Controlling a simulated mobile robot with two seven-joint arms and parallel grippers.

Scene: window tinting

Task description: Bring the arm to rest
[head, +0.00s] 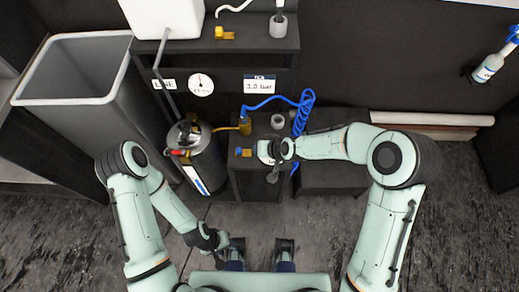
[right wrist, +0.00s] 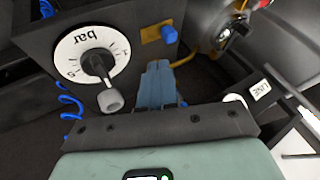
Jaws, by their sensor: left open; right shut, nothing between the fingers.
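My right arm reaches in from the right in the head view, and its gripper (head: 275,152) is over the top of the low dark cabinet (head: 247,190). In the right wrist view its blue fingers (right wrist: 156,80) are shut together with nothing between them. They are beside a white dial marked "bar" (right wrist: 72,55) with a grey-tipped lever (right wrist: 110,99), apart from it. In the head view the dial is partly hidden under the wrist. My left gripper (head: 224,240) is open and empty, low over the floor near my base.
A steel tank (head: 197,160) with a red valve handle stands left of the cabinet, and a grey bin (head: 70,75) is further left. A coiled blue hose (head: 303,110) rises behind the right gripper. A spray bottle (head: 491,65) is at the far right. The floor in front is clear.

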